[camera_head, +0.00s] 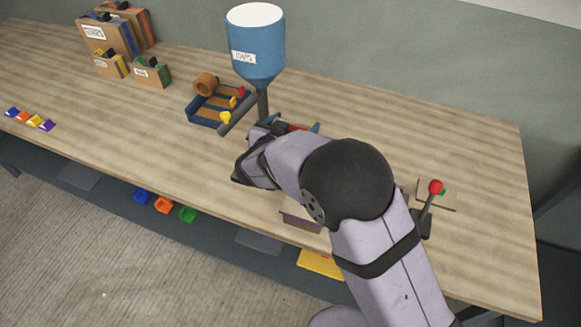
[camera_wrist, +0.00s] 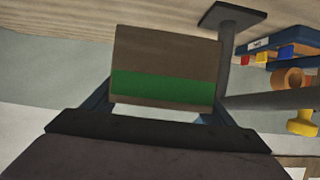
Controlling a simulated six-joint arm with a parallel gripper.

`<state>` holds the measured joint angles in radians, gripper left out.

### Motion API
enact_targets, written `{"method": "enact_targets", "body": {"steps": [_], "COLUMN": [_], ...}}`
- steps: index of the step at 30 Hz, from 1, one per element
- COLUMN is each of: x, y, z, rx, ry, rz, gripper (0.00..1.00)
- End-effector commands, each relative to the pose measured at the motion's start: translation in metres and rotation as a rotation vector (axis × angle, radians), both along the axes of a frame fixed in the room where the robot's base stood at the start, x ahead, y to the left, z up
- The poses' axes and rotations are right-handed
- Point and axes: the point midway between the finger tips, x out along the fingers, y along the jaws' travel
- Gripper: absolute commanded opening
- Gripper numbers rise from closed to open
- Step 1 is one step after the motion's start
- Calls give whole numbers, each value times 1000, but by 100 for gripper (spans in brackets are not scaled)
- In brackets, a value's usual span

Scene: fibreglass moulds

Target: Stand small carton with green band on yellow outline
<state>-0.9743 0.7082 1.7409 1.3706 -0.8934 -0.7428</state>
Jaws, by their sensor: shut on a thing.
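A small brown carton with a green band (camera_wrist: 165,55) fills the middle of the wrist view. My gripper (camera_wrist: 162,104) is shut on it, with a blue finger at each side. The wrist view looks upside down, with the wooden bench top along its upper edge. In the camera_head view my arm hides most of my gripper (camera_head: 298,129) and the held carton, near the blue hopper's post. I cannot tell whether the carton touches the bench. I cannot make out a yellow outline in either view.
A blue hopper (camera_head: 256,50) stands behind my gripper, with a blue tray (camera_head: 204,114) of small parts left of it. Cartons (camera_head: 151,73) stand at the back left. A red-knobbed lever (camera_head: 434,190) is at the right. The bench's left-centre is clear.

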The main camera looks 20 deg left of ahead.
Motion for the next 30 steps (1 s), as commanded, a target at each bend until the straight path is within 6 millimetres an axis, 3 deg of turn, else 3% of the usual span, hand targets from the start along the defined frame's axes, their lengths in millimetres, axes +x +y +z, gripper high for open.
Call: {"method": "enact_targets", "body": {"steps": [12, 22, 30], "x": [0, 0, 0], "y": [-1, -1, -1], "z": [-51, -63, -92], "rx": [-4, -2, -3], "ry": [1, 0, 0], "rz": [1, 1, 0], "gripper": [56, 56, 56]}}
